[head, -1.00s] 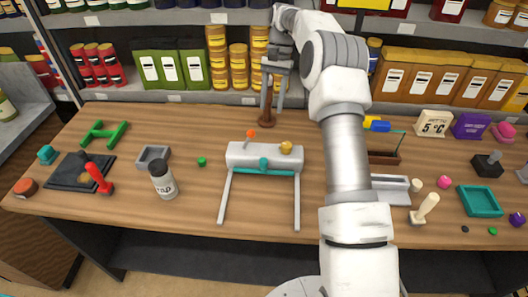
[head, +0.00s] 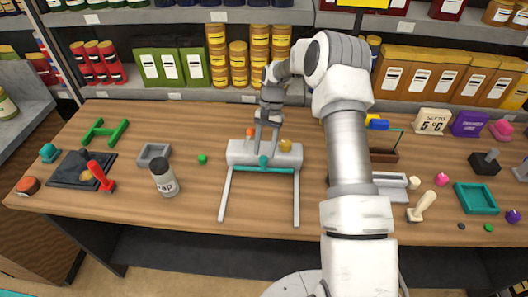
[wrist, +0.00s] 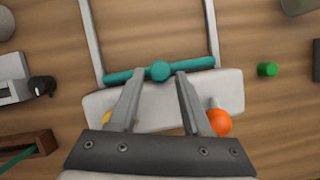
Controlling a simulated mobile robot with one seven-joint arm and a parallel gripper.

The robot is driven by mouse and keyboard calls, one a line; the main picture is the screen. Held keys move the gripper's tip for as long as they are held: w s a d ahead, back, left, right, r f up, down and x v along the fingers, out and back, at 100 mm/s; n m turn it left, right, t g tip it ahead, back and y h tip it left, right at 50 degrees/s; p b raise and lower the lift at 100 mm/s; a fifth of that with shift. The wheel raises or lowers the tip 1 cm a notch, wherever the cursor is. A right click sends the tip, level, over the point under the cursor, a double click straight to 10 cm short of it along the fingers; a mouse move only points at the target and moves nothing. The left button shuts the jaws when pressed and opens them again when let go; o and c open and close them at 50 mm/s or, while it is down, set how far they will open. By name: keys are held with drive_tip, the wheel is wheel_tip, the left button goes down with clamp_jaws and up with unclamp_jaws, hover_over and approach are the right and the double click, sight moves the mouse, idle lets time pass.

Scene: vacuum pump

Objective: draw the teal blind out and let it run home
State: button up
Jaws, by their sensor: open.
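The blind is a pale grey roller housing (head: 238,153) with two pale rails running toward the table's front edge. Its teal bar (head: 285,170) lies along the near side of the housing, with a round teal knob (head: 263,162) at its middle. In the wrist view the teal bar (wrist: 200,65) and knob (wrist: 160,71) lie just beyond my fingertips. My gripper (head: 266,150) is open above the housing, pointing down; in the wrist view its fingers (wrist: 157,74) stand apart, one on either side of the knob. I cannot tell whether they touch it.
A small green piece (head: 203,159) and a grey-labelled shaker (head: 163,178) stand to the left. The table between and before the rails is clear.

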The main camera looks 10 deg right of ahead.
drive_tip(key=shift+x, duration=1.05)
clamp_jaws()
drive_tip(key=shift+r, duration=0.1)
idle(0.6)
